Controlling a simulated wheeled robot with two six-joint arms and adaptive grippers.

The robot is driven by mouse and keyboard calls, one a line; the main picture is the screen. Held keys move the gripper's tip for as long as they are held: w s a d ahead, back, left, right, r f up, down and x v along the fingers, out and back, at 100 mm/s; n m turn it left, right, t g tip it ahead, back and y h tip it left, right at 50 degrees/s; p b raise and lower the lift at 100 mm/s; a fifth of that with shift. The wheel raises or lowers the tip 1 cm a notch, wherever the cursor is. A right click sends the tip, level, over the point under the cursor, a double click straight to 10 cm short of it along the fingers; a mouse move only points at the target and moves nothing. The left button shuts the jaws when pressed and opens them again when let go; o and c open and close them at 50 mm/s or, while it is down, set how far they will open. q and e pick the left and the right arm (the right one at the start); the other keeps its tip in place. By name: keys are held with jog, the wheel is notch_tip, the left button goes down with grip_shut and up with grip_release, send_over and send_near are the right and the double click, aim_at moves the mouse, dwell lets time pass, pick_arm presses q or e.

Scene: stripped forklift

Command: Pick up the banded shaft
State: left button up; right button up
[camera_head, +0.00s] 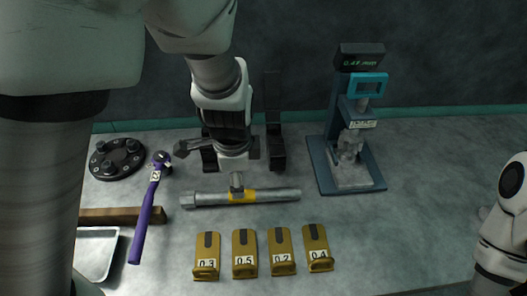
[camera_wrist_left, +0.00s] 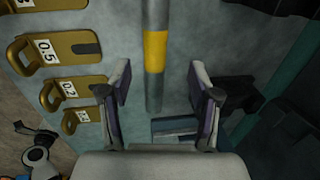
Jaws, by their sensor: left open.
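The banded shaft (camera_head: 270,196) is a long grey metal bar lying left to right on the bench, with a yellow band near its middle and a thicker left end. My left gripper (camera_head: 237,181) points down over the shaft at the band. In the left wrist view the shaft (camera_wrist_left: 154,90) runs up the picture between the two spread fingers of this gripper (camera_wrist_left: 160,88), with the band (camera_wrist_left: 155,52) beyond the tips. Nothing is held. The far finger is hidden in the head view, and I cannot tell the exact height gap.
Several numbered gold tags (camera_head: 282,252) lie in front of the shaft. Dark upright blocks (camera_head: 275,148) stand behind it. A blue gauge stand (camera_head: 346,165) is at right, a purple ratchet (camera_head: 147,220) and black flange (camera_head: 117,158) at left.

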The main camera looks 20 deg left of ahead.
pick_arm(q)
jog(key=f, duration=0.7)
jog(key=shift+w+a+b, duration=0.2)
jog(key=shift+a+b, duration=0.1)
jog(key=shift+b, duration=0.1)
jog(key=shift+s+r, duration=0.15)
grip_shut()
